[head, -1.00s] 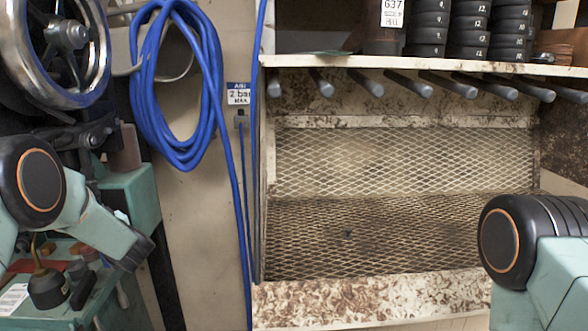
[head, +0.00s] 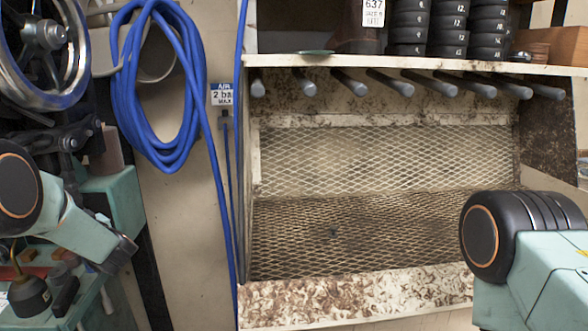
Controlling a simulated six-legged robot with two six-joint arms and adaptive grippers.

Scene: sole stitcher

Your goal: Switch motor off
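I cannot make out a motor switch in the head view. A sewing machine's shiny handwheel (head: 82,60) and dark machine parts (head: 70,140) stand at the left edge, above a green machine body (head: 118,195). Upper links of my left arm cover part of that machine at lower left. My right arm shows only as a link and a round joint at lower right, in front of the mesh bin. Neither gripper's fingers show in this view.
A mesh-lined bin (head: 355,303) with a row of pegs (head: 390,85) fills the middle. Black numbered rolls (head: 447,25) stand on the shelf (head: 420,64). A small oil can (head: 30,295) sits lower left.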

